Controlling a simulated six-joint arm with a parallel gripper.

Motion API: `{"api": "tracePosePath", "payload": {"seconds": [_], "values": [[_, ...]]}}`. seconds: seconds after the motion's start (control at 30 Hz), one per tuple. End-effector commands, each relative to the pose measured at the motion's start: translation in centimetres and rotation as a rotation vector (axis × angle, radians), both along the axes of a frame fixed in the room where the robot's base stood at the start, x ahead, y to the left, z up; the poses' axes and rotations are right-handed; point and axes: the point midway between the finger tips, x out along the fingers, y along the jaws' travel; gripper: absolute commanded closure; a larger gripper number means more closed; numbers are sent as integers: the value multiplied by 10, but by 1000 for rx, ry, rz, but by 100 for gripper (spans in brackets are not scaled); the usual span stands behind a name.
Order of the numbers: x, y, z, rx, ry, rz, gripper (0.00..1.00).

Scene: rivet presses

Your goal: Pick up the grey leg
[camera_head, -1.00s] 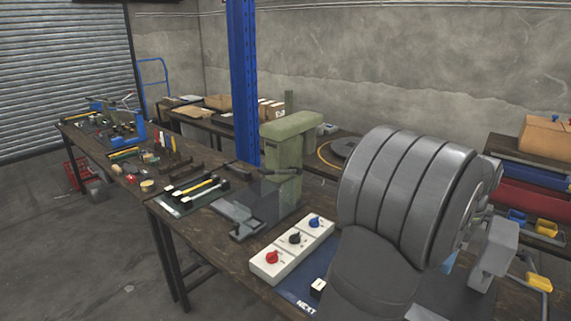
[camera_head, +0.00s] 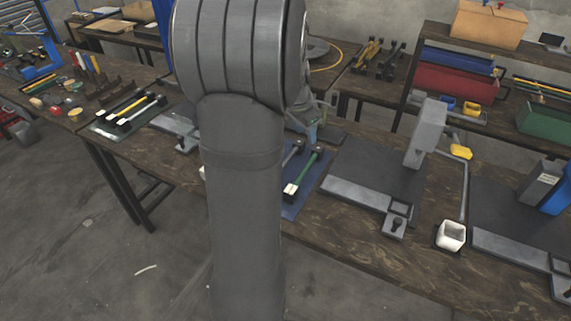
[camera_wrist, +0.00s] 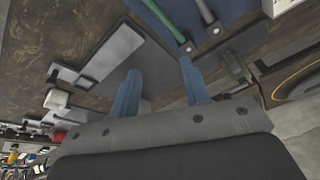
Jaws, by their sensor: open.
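The grey leg (camera_head: 293,152) lies on a blue mat (camera_head: 292,208) beside a green leg (camera_head: 304,172), partly hidden by my arm in the head view. In the wrist view the grey leg (camera_wrist: 206,13) and green leg (camera_wrist: 164,19) lie at the top, on the blue mat (camera_wrist: 227,10), cut off by the frame edge. My gripper (camera_wrist: 160,88) is open, its two blue fingers apart with nothing between them. The legs show above the fingertips in that view. In the head view my gripper is mostly hidden behind my arm, with a bit of blue finger near the mat.
A grey press (camera_head: 427,133) stands on a dark plate right of the mat. A white cup (camera_head: 451,235) is near the bench's front edge. Another mat (camera_head: 103,126) with several legs lies left of my arm. A rack with red (camera_head: 455,88) and blue bins stands behind.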

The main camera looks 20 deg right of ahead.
Motion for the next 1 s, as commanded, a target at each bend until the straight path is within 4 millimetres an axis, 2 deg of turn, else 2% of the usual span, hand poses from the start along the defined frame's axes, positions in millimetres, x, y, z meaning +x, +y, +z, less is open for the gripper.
{"api": "tracePosePath", "payload": {"seconds": [0.03, 0.1, 0.2, 0.3, 0.47, 0.8, 1.0], "values": [[9, 23, -5, -27, 2, 109, 57], [18, 46, -10, -61, 1, 235, 57], [27, 69, -14, -98, -2, 362, 57], [31, 80, -17, -119, -4, 430, 57], [36, 80, -33, -123, -2, 449, 57], [53, 61, -93, -121, -1, 445, 57], [61, 53, -120, -122, -1, 445, 57]]}}
